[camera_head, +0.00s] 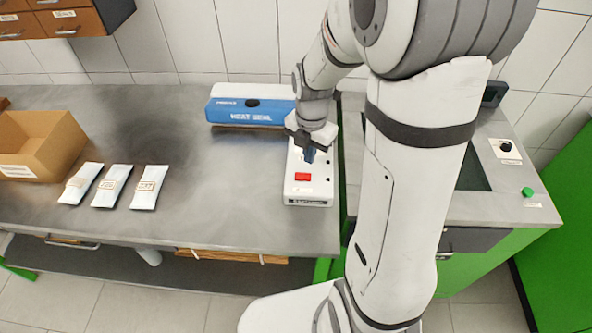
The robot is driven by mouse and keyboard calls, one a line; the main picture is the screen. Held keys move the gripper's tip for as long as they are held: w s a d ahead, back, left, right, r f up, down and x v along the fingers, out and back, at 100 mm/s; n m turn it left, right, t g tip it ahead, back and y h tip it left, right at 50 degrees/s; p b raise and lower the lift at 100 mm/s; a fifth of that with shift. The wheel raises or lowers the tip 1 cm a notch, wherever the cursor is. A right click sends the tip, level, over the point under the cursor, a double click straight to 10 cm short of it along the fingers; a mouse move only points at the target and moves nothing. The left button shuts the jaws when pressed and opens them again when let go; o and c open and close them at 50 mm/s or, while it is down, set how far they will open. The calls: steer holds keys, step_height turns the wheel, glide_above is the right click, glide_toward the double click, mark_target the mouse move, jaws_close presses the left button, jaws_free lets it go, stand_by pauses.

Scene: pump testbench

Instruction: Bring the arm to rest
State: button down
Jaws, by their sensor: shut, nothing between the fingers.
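My gripper (310,154) is at the end of my white arm and points down. It is shut and empty. I cannot tell whether the fingertips touch the device. My arm hides part of the bench area to the right.
A blue and white heat sealer (248,108) stands at the back of the bench (225,165). Several white pouches and an open cardboard box (42,143) lie to the left. On the right is a cabinet with a green button (527,192). The bench's middle is clear.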

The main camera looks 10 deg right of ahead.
steer(key=shift+r+p, duration=0.35)
steer(key=shift+r, duration=0.4)
steer(key=shift+s, duration=0.1)
steer(key=s+r+m+t, duration=0.1)
steer(key=s+r+m, duration=0.5)
steer(key=m, duration=0.7)
steer(key=s+a+r+m+t, duration=0.1)
steer(key=s+r+m, duration=0.5)
steer(key=m, duration=0.7)
steer(key=s+t, duration=0.1)
steer(key=s, duration=0.1)
steer(key=shift+s+a+r, duration=0.15)
steer(key=shift+s+r, duration=0.2)
